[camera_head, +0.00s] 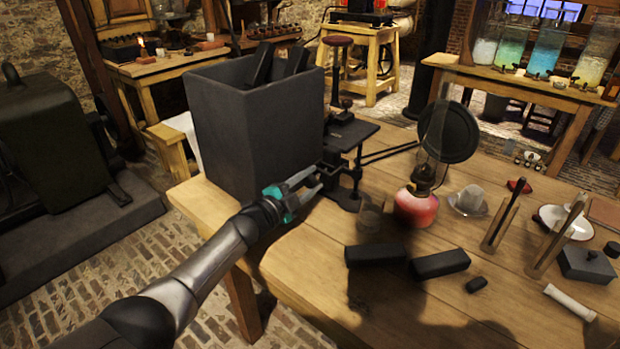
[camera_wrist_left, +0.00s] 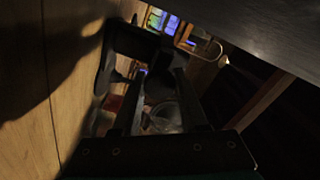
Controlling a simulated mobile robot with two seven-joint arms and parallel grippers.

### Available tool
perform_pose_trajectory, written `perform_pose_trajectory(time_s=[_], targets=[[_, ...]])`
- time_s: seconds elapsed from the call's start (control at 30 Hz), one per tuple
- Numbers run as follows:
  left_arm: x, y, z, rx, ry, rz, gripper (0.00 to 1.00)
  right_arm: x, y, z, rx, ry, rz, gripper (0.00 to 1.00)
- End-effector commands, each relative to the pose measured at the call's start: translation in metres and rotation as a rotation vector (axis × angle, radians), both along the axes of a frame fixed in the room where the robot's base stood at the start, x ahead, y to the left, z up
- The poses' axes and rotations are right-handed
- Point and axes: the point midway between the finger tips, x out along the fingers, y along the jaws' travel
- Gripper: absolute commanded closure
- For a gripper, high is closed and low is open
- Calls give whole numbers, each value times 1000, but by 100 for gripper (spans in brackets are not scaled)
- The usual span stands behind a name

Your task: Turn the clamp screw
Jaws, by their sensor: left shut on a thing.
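A black iron clamp stand (camera_head: 346,190) with a flat dark plate (camera_head: 348,134) stands at the left edge of the wooden table, beside a large dark grey box. My left gripper (camera_head: 316,180) reaches in from the left, and its fingertips are at the clamp's near left side. Its jaws are shut on a small dark part there, the clamp screw, which is mostly hidden by the fingers. In the left wrist view the two fingers (camera_wrist_left: 162,74) point at a dark clamp part (camera_wrist_left: 140,42); the picture is dim, so the exact contact is unclear. My right gripper is not in view.
The tall grey box (camera_head: 250,135) stands close behind my left gripper. A red-based oil lamp (camera_head: 416,207) with a round black reflector stands right of the clamp. Black blocks (camera_head: 440,264) lie at the table's front. Jars of coloured liquid (camera_head: 545,50) stand on a back table.

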Motion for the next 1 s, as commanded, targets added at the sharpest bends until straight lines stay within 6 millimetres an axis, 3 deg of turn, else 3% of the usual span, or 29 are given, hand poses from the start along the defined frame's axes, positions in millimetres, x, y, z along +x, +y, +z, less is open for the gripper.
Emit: perform_pose_trajectory(time_s=[0.5, 1.0], targets=[[0, -1, 0, -255, 186, -1, 100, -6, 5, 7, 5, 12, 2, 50], [0, -1, 0, -295, 213, -2, 100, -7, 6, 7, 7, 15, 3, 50]])
